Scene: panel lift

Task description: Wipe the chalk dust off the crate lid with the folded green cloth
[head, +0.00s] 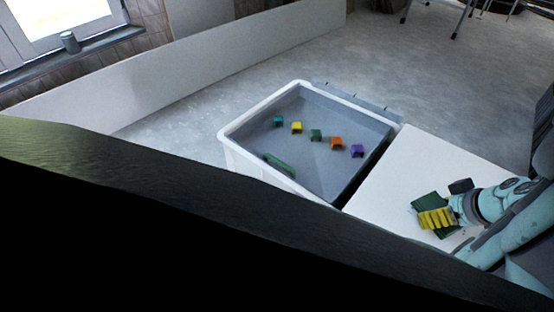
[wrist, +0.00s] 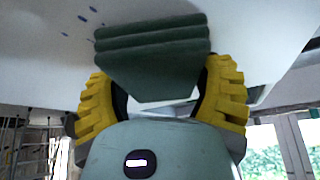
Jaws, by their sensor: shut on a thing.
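The folded green cloth (head: 428,202) is in my gripper (head: 436,218), by the right part of a flat white panel, which looks like the crate lid (head: 395,190). In the wrist view my gripper (wrist: 163,100) has its yellow fingers on either side of the folded layers of the cloth (wrist: 152,55). The cloth is against or very near the white surface (wrist: 250,35); I cannot tell if it touches. Several small blue marks (wrist: 82,18) show on that surface beside the cloth. No chalk dust can be made out in the head view.
A white-rimmed grey crate (head: 232,133) stands open left of the panel. It holds several small coloured blocks and a long green piece (head: 279,165). A dark beam-like edge (head: 150,165) covers the lower left of the head view.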

